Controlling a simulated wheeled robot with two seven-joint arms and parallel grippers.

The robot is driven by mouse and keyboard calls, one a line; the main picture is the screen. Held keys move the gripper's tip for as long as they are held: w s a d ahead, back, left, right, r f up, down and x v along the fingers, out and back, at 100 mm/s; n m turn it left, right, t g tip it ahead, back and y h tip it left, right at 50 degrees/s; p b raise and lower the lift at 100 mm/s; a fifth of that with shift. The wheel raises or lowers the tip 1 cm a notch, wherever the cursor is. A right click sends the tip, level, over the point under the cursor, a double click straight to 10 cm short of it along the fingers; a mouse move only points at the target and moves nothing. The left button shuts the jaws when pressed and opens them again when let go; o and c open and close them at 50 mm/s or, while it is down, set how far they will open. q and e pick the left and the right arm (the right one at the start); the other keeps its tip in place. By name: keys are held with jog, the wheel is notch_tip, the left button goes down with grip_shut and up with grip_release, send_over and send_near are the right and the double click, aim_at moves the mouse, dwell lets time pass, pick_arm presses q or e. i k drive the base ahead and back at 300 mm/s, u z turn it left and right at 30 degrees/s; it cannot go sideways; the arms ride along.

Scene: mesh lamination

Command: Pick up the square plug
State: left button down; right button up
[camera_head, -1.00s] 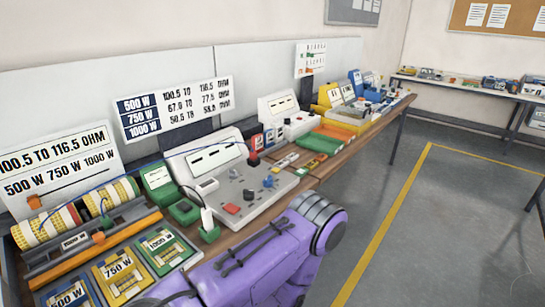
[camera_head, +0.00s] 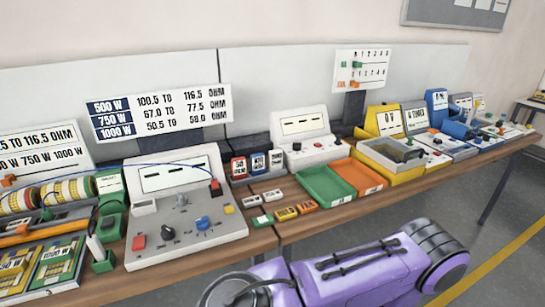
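I cannot tell for sure which thing is the square plug. A small red block with a black base (camera_head: 216,188) sits at the upper right of the grey tester (camera_head: 150,252), with a blue wire running to it. A white-handled piece on a green base (camera_head: 98,250) stands at the tester's left side. A purple arm link of mine crosses the bottom right, in front of the bench. No fingertips of either gripper show.
The wooden bench (camera_head: 262,240) runs from lower left to upper right. A green tray (camera_head: 325,186) and an orange tray (camera_head: 358,176) lie at mid-bench, with small coloured blocks (camera_head: 286,213) before them. A second white tester (camera_head: 302,140) stands behind. Open floor (camera_head: 500,262) lies right.

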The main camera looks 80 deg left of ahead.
aim_at(215, 183)
jog(key=i, duration=1.15)
jog(key=u, duration=2.4)
